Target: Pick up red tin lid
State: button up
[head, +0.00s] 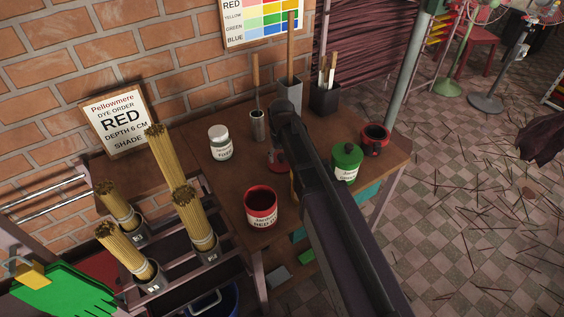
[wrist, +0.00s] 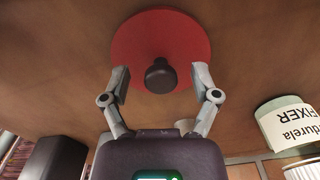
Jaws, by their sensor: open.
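The red tin lid (wrist: 137,40) is a flat red disc with a dark round knob (wrist: 160,76). It lies on the brown wooden table, and in the head view a part of it (head: 276,160) shows left of my arm. My gripper (wrist: 161,80) is open, with one finger on each side of the knob and visible space between fingers and knob. Nothing is held. In the head view my arm hides most of the gripper and part of the lid. An open red tin (head: 261,207) stands at the table's front, without a lid.
A small metal pot (head: 258,126) and tall holders stand behind. Incense bundles (head: 195,220) fill a rack at left.

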dwell(0.3)
grip_shut()
jog(key=shift+r, duration=0.1)
dwell(0.4)
notch_tip(320, 180, up, 10)
jog(key=p, duration=1)
dwell(0.7)
notch_tip(320, 180, up, 20)
jog(key=r+p, duration=0.1)
jog(key=p, duration=2)
send_over(281, 156)
jog(key=shift+f, duration=0.25)
jog(key=shift+d, duration=0.1)
